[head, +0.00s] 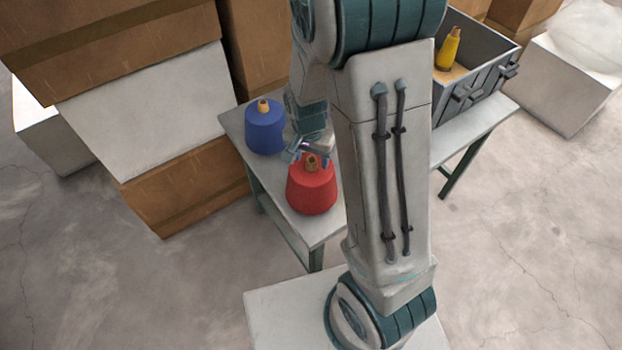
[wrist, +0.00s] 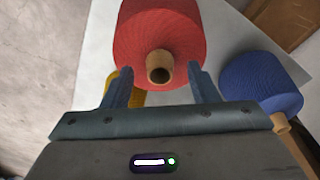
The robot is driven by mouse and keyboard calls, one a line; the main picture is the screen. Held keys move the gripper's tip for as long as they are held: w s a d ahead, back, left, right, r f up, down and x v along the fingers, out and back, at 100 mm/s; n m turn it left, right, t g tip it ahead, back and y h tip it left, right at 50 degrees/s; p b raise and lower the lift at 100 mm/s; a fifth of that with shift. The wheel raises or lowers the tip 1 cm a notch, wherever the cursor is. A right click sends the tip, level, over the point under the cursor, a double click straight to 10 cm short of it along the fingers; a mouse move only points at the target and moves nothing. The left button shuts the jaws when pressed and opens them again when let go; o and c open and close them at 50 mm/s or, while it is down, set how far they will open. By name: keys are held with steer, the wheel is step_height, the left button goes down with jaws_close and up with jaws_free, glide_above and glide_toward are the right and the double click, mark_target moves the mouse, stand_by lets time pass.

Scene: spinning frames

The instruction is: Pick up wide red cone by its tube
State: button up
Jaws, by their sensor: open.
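The wide red cone (head: 312,190) stands upright on the near left part of the table, with a tan tube (head: 312,163) sticking out of its top. In the wrist view the red cone (wrist: 160,30) fills the top middle, and its tube end (wrist: 159,67) points toward me. My gripper (wrist: 163,82) is open, with one finger on each side of the tube and a gap on both sides. In the head view my gripper (head: 310,155) is just above the red cone, partly hidden by my arm.
A blue cone (head: 265,128) with a tan tube stands behind the red one; it also shows in the wrist view (wrist: 262,82). Something yellow (wrist: 138,98) shows behind my left finger. A grey crate (head: 480,92) holding a yellow cone (head: 449,48) is at the right. Cardboard boxes (head: 185,185) stand left of the table (head: 325,228).

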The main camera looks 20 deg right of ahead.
steer(key=shift+f, duration=0.3)
steer(key=shift+c, duration=0.3)
jaws_close()
steer(key=shift+w+r, duration=0.1)
stand_by(0.9)
